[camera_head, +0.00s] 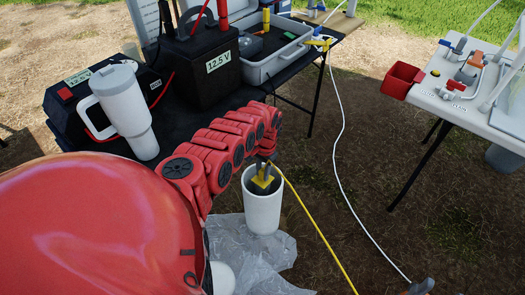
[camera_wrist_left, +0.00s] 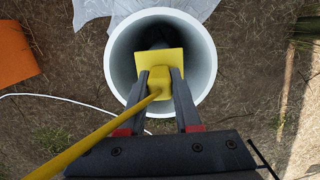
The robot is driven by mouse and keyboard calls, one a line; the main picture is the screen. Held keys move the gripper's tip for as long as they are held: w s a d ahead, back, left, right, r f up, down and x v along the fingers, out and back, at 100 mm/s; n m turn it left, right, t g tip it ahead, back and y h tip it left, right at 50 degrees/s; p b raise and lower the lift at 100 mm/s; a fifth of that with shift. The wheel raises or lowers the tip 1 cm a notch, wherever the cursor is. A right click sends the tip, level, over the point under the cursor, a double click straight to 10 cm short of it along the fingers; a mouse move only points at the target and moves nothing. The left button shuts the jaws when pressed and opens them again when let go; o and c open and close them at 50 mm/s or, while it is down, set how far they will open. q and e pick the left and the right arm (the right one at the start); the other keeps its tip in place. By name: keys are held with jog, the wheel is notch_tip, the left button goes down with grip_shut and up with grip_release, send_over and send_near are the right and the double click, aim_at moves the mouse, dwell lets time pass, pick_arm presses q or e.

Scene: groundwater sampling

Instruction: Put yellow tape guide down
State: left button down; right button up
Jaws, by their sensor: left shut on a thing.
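The yellow tape guide (camera_head: 261,184) is at the mouth of the upright white pipe (camera_head: 263,213). In the left wrist view the guide's square yellow plate (camera_wrist_left: 167,60) shows over the dark opening of the pipe (camera_wrist_left: 207,58). My left gripper (camera_head: 265,172) is just above the pipe and is shut on the guide; its two fingers (camera_wrist_left: 160,78) flank the yellow block. A yellow tape (camera_wrist_left: 98,139) runs from the guide toward the lower left there. I cannot tell whether the guide touches the rim. My right gripper is not in view.
A dark table (camera_head: 290,66) at the back holds a battery, a white tumbler (camera_head: 124,108) and a grey tray (camera_head: 279,64). A white table (camera_head: 491,105) stands at right. Clear plastic sheeting (camera_head: 272,262) lies around the pipe. A white line (camera_head: 341,160) crosses the ground.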

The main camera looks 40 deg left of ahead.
pick_arm(q)
jog(key=shift+f, duration=0.1)
jog(key=c, duration=0.6)
grip_release()
